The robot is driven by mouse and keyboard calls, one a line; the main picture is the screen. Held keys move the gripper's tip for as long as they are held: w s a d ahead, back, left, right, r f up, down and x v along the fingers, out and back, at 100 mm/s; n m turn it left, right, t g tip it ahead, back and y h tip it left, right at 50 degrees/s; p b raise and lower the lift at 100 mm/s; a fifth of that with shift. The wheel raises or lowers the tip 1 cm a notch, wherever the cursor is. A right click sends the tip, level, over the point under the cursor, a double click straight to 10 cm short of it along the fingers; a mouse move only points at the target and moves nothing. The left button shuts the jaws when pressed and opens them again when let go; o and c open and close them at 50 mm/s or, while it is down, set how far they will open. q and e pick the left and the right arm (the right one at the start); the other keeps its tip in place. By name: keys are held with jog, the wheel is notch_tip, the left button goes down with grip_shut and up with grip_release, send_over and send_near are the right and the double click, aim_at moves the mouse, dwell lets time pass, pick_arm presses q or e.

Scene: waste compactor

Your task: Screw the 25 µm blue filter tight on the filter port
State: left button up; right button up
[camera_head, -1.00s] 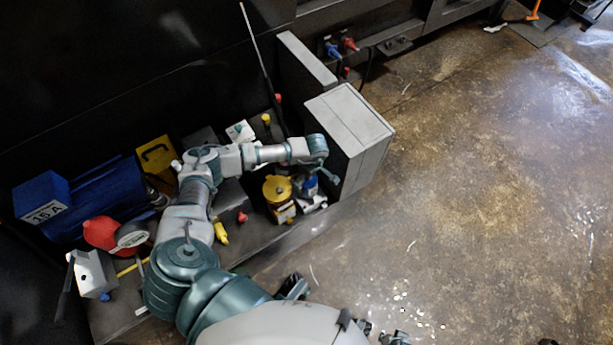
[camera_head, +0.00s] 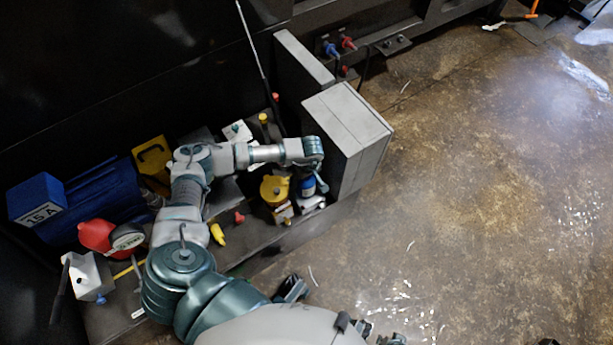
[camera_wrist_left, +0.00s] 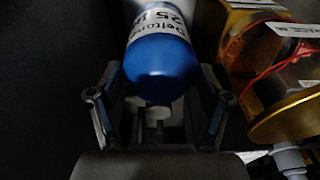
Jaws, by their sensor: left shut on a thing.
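The blue filter (camera_head: 307,187) stands by the left face of the grey box. In the left wrist view the filter (camera_wrist_left: 162,65) has a white label reading 25 and a rounded blue end towards the camera. My left gripper (camera_head: 318,182) reaches it from above. In the left wrist view my left gripper (camera_wrist_left: 160,100) has one finger on each side of the filter and is shut on it. The filter port is hidden, so I cannot tell how the filter sits on it.
A yellow-topped unit (camera_head: 274,189) stands close left of the filter. The grey box (camera_head: 347,135) stands close on the right. A red gauge (camera_head: 97,236), a blue motor (camera_head: 95,205) and a yellow part (camera_head: 152,160) are farther left. Open floor lies right.

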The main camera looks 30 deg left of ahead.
pick_arm(q)
jog(key=shift+m, duration=0.3)
pick_arm(e)
jog(key=shift+f, duration=0.1)
pick_arm(q)
jog(key=shift+s+m+t+b, duration=0.1)
jog(key=shift+m+t+b, duration=0.35)
jog(key=shift+m, duration=2.15)
pick_arm(e)
jog(key=shift+s+f, duration=0.3)
jog(key=shift+f, duration=0.45)
pick_arm(q)
jog(key=m+h+b, duration=0.1)
jog(key=m, duration=0.4)
jog(key=shift+b, duration=0.4)
pick_arm(e)
jog(key=shift+s+f, duration=0.3)
jog(key=shift+f, duration=0.55)
pick_arm(q)
jog(key=shift+f, duration=0.1)
